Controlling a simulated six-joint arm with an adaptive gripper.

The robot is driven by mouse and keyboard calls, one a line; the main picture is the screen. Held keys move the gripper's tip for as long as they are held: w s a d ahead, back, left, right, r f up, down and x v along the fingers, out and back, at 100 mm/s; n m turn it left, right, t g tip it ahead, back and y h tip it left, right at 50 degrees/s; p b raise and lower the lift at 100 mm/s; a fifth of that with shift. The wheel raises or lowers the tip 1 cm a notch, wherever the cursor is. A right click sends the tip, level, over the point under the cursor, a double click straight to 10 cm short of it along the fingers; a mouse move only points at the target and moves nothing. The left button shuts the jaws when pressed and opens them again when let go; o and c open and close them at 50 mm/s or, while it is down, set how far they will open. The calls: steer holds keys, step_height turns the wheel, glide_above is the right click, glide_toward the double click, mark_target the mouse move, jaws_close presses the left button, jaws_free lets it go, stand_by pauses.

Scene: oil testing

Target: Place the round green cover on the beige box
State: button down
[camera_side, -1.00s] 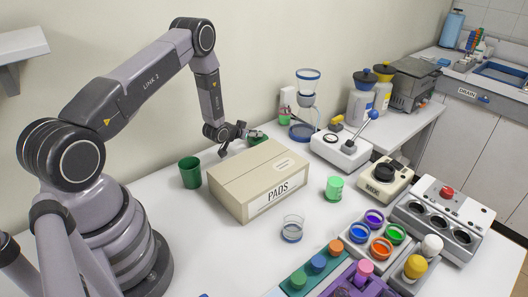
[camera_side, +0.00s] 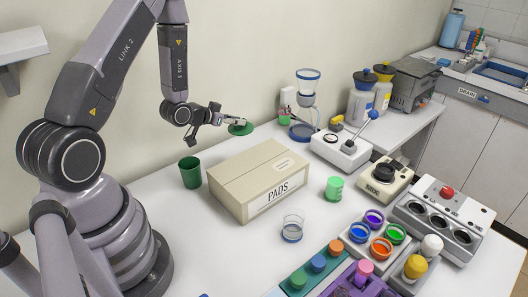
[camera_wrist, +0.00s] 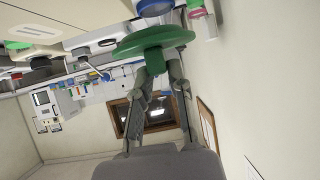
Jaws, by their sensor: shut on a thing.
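The round green cover (camera_side: 240,129) is in my gripper (camera_side: 229,121), held in the air above and behind the beige box. In the wrist view the cover (camera_wrist: 153,40) is a wide green disc with a small stem, and the two fingertips (camera_wrist: 157,72) are shut on that stem. The beige box (camera_side: 245,176), marked PADS, sits closed on the white table, and its top is bare. Part of the box (camera_wrist: 30,18) shows at the upper left in the wrist view. The cover and the box are apart.
A dark green cup (camera_side: 190,172) stands left of the box. A glass funnel stand (camera_side: 304,105) is behind it to the right. A small green beaker (camera_side: 334,188) and a clear beaker (camera_side: 292,229) stand at right and front. A colored-cup tray (camera_side: 378,236) lies further right.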

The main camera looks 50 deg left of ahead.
mark_target(254, 166)
steer(key=d+m+g+h, duration=0.1)
steer(key=d+m+h, duration=0.2)
steer(key=s+d+m+g+h, duration=0.1)
steer(key=d+m+h, duration=0.2)
steer(key=d+m+g+h, duration=0.1)
steer(key=d+m+h, duration=0.2)
steer(key=shift+s+d+f+m, duration=0.25)
steer(key=shift+s+d+m, duration=0.05)
steer(key=shift+s, duration=0.05)
steer(key=shift+f, duration=2.2)
steer(key=shift+f, duration=0.15)
steer(key=c, duration=1.1)
jaws_free()
steer(key=shift+o, duration=0.2)
